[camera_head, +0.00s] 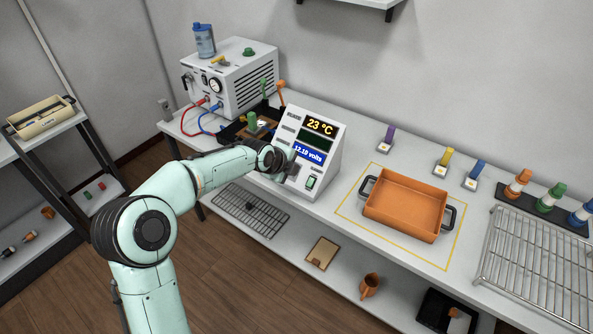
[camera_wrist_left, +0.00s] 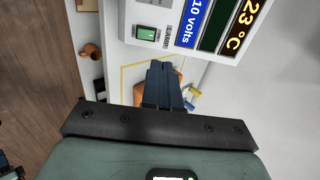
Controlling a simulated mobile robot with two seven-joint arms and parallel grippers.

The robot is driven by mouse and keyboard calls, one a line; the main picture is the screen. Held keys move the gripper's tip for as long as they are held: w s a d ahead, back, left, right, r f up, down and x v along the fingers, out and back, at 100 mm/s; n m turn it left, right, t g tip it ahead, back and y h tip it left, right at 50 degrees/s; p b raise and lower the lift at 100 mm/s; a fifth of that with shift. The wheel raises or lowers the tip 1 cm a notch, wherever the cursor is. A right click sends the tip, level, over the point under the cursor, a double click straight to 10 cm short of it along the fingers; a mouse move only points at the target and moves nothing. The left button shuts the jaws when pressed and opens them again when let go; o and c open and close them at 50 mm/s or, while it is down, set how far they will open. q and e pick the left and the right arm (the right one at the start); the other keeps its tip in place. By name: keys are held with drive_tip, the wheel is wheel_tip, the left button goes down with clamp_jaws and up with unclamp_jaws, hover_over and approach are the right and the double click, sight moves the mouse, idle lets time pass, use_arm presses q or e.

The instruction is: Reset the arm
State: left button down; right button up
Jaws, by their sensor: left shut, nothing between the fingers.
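My left arm comes in from the left, and its gripper (camera_head: 292,170) is in front of the white display unit (camera_head: 331,150). The unit reads 23 °C and about 12.1 volts, and has a green rocker switch (camera_head: 310,182) low on its front. In the left wrist view my left gripper's dark fingers (camera_wrist_left: 163,82) are together with nothing between them. The switch (camera_wrist_left: 147,34) and the unit's panel (camera_wrist_left: 180,8) show beyond the fingertips. I cannot tell whether the fingers touch the unit. My right gripper is in neither view.
An orange tray (camera_head: 405,206) sits inside a yellow outline right of the unit. Purple, yellow and blue pegs (camera_head: 389,137) stand behind it. A wire rack (camera_head: 535,262) is at far right. A white power box (camera_head: 232,82) with red and blue cables stands left of the unit.

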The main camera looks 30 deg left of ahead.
use_arm(q)
drive_tip(key=shift+d, duration=0.1)
idle(0.7)
drive_tip(key=s+d+f+n+g+h, duration=0.1)
drive_tip(key=s+d+f+n, duration=0.25)
drive_tip(key=f, duration=0.45)
drive_tip(key=s+d+f+n+g+h, duration=0.1)
drive_tip(key=s+d+f+n, duration=0.2)
drive_tip(key=d+f, duration=0.35)
drive_tip(key=s+d+f+n+g+h, duration=0.1)
drive_tip(key=s+d+f+n+g, duration=0.2)
drive_tip(key=f, duration=0.7)
drive_tip(key=s+d+f+n+g, duration=0.1)
drive_tip(key=s+f+n, duration=0.3)
drive_tip(key=s, duration=0.5)
drive_tip(key=s+d+f+n+g, duration=0.1)
drive_tip(key=s+d+f+n, duration=0.3)
drive_tip(key=s, duration=0.6)
drive_tip(key=s+d+f+n+g, duration=0.2)
drive_tip(key=s+f+n, duration=0.3)
drive_tip(key=s, duration=0.5)
drive_tip(key=shift+d+f, duration=0.45)
drive_tip(key=shift+d, duration=0.1)
